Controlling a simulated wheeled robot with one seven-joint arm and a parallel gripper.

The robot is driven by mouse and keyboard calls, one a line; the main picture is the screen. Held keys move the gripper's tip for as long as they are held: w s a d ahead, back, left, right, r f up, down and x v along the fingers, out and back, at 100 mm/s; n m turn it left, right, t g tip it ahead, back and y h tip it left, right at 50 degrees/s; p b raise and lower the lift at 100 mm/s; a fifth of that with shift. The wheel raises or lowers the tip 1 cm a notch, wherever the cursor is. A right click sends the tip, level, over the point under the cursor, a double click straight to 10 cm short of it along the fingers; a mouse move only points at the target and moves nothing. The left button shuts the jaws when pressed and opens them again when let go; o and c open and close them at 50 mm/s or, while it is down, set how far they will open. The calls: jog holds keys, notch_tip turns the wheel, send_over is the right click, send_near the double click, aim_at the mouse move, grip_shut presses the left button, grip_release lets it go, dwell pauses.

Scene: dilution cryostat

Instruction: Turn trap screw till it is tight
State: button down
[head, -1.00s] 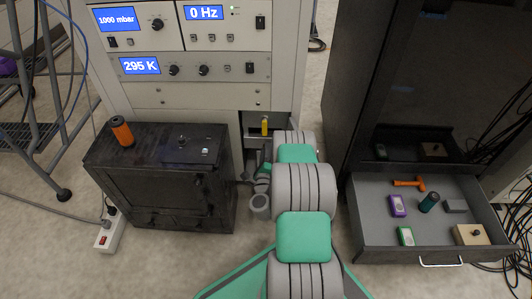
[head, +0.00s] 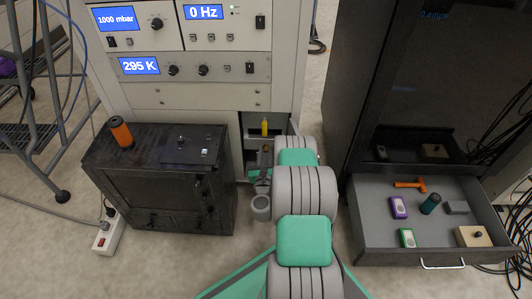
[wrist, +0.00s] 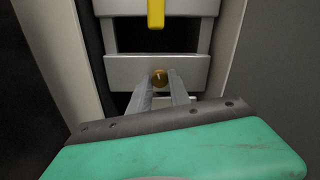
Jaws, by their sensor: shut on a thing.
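The trap screw (wrist: 160,77) is a small round brass-coloured head on a pale metal block (wrist: 120,72), in the middle of the wrist view. My gripper (wrist: 161,92) reaches up to it with two grey fingers. The fingertips are shut on the screw, one on each side, and its upper part shows between them. In the head view my gripper (head: 265,158) is inside the narrow opening of the rack. The screw itself cannot be made out there. How tight the screw sits cannot be told.
A yellow handle (wrist: 156,12) hangs just above the screw; it also shows in the head view (head: 265,127). Rack walls close in on both sides. A black cabinet (head: 155,190) stands left, and an open grey drawer (head: 375,253) with tools lies right.

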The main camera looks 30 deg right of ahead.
jog(key=shift+m, duration=1.2)
jog(key=c, duration=1.2)
grip_release()
jog(key=p+v, duration=0.2)
jog(key=v, duration=0.6)
